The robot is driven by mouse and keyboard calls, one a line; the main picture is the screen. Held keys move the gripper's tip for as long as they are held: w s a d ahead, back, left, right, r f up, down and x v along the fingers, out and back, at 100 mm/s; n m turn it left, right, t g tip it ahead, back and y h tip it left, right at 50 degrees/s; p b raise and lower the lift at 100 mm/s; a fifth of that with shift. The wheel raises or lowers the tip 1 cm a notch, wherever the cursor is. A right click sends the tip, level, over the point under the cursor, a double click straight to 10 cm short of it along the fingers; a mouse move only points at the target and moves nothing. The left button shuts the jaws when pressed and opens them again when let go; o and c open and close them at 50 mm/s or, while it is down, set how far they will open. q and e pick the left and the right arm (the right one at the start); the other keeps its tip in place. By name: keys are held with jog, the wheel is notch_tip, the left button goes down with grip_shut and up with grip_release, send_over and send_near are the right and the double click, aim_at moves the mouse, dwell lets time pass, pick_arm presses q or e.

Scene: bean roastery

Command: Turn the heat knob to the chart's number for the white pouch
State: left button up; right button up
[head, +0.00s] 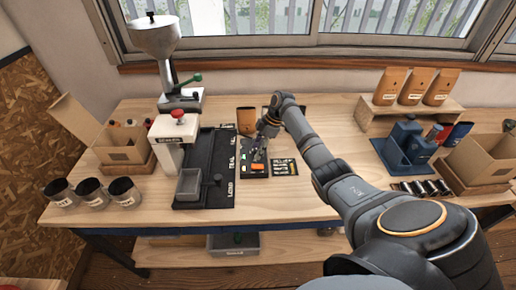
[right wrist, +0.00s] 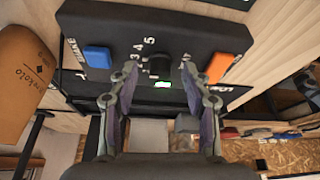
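The black control panel (head: 255,171) lies on the bench. In the right wrist view it (right wrist: 205,28) carries a dark heat knob (right wrist: 160,66) with numbers printed in an arc beside it. The knob's setting is too small to read. My right gripper (head: 261,143) is over the panel. In the right wrist view my right gripper (right wrist: 159,74) is open, its fingertips on either side of the knob with gaps showing. A small dark card (head: 285,167) with coloured rows, possibly the chart, lies right of the panel; its text is unreadable. I see no white pouch. My left gripper is out of view.
A blue button (right wrist: 97,57) and an orange button (right wrist: 220,67) flank the knob. A brown pouch (head: 246,120) stands behind the panel. The roaster (head: 170,140) and black tray (head: 216,150) are left. Several brown pouches (head: 412,86) stand on a riser at right.

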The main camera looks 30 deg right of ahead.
jog(key=shift+d+r, duration=0.15)
jog(key=shift+r, duration=0.1)
jog(key=v, duration=1.1)
jog(key=shift+r, duration=0.2)
jog(key=shift+s+d, duration=0.1)
